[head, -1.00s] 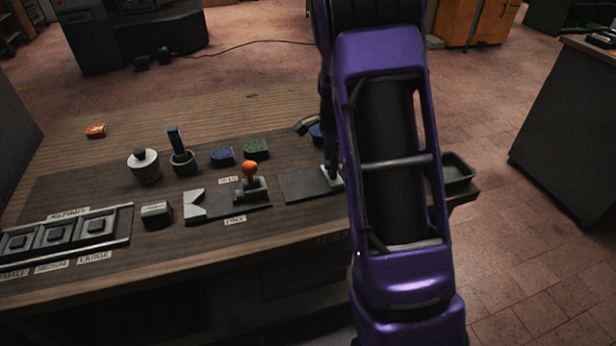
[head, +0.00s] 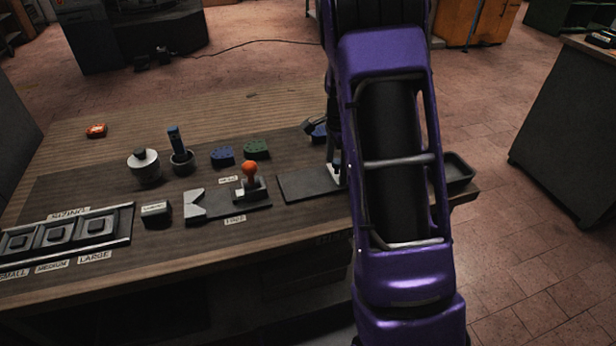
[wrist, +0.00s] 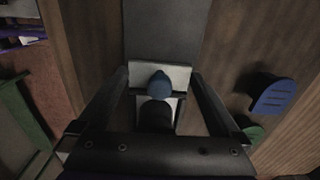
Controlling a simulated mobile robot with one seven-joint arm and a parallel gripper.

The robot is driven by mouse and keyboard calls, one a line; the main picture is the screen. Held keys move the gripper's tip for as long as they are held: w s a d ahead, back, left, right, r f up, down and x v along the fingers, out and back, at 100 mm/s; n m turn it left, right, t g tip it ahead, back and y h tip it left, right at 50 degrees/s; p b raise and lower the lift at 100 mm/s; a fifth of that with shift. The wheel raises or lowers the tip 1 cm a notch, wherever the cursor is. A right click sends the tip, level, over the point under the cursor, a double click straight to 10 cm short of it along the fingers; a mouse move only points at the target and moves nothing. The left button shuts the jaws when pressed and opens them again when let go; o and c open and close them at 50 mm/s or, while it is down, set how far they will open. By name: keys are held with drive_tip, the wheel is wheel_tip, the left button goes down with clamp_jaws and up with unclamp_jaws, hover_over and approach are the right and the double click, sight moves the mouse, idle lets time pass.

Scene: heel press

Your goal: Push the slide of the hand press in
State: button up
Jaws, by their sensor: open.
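A dark flat plate (wrist: 162,30) meets a pale crosspiece (wrist: 176,77) in the wrist view. A blue ball knob (wrist: 159,83) stands beside the crosspiece, on or above a dark round part; I take this to be the press slide. My gripper (wrist: 158,88) is open, one finger on each side of the knob, with gaps visible. In the head view the plate (head: 305,184) lies at the right of the bench, the pale part (head: 334,173) at its right end.
A second fixture (head: 251,187) with an orange knob (head: 250,168) stands left of the plate. Behind are a blue pad (head: 222,156) and green pad (head: 256,149). A dark tray (head: 458,170) sits right of my arm. Another blue pad (wrist: 272,95) lies beside my gripper.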

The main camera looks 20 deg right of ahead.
drive_tip(key=shift+r+p, duration=1.5)
drive_tip(key=shift+r, duration=0.3)
drive_tip(key=shift+a, duration=0.1)
drive_tip(key=shift+a+r+p, duration=0.3)
drive_tip(key=shift+a+p, duration=0.05)
drive_tip(key=shift+a, duration=0.4)
drive_tip(key=shift+a+r+p, duration=0.3)
drive_tip(key=shift+a+r, duration=0.05)
drive_tip(key=shift+a, duration=0.35)
drive_tip(key=shift+a+r+p, duration=0.3)
drive_tip(key=shift+a+p, duration=0.05)
drive_tip(key=shift+a, duration=0.4)
drive_tip(key=shift+r, duration=0.1)
wheel_tip(320, 180, up, 3)
drive_tip(key=shift+f+p, duration=0.1)
drive_tip(key=shift+p, duration=1.15)
